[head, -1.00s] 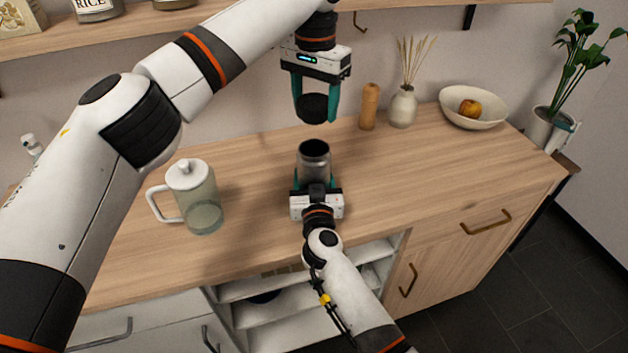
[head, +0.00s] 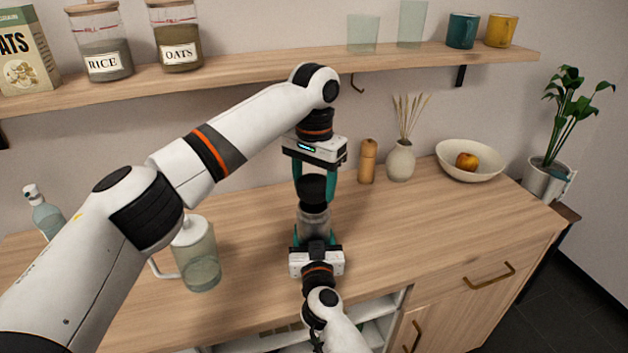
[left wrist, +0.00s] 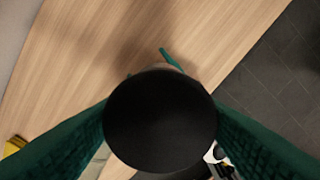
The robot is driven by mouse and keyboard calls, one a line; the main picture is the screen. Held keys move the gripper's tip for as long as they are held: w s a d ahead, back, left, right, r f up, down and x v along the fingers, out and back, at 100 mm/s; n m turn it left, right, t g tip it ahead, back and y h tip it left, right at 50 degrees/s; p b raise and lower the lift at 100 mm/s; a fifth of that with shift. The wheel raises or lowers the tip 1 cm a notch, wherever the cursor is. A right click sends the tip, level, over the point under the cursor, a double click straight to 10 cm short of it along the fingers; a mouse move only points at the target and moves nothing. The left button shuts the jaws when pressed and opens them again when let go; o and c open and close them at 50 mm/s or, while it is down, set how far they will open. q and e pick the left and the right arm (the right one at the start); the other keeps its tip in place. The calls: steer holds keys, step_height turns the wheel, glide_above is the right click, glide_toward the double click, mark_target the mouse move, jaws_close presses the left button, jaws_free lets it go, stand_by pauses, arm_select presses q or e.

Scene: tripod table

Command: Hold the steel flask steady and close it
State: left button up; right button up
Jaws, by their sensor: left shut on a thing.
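The steel flask (head: 314,222) stands upright on the wooden counter. My right gripper (head: 315,238) comes from the front with a finger on each side of the flask's body, shut on it. My left gripper (head: 314,188) points down from above, shut on the black lid (head: 313,189). The lid is directly over the flask and hides its mouth. It looks to be at the rim, but I cannot tell whether it is seated. In the left wrist view the round lid (left wrist: 160,121) sits between the teal fingers and covers most of the flask.
A glass pitcher (head: 197,258) with a white lid stands left of the flask. A wooden mill (head: 367,161), a vase (head: 400,161) and a bowl (head: 470,164) stand at the back right. A shelf (head: 230,68) runs above. The counter right of the flask is clear.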

mark_target(313, 221)
arm_select(q)
steer(key=shift+f, duration=0.8)
steer(key=shift+f, duration=0.6)
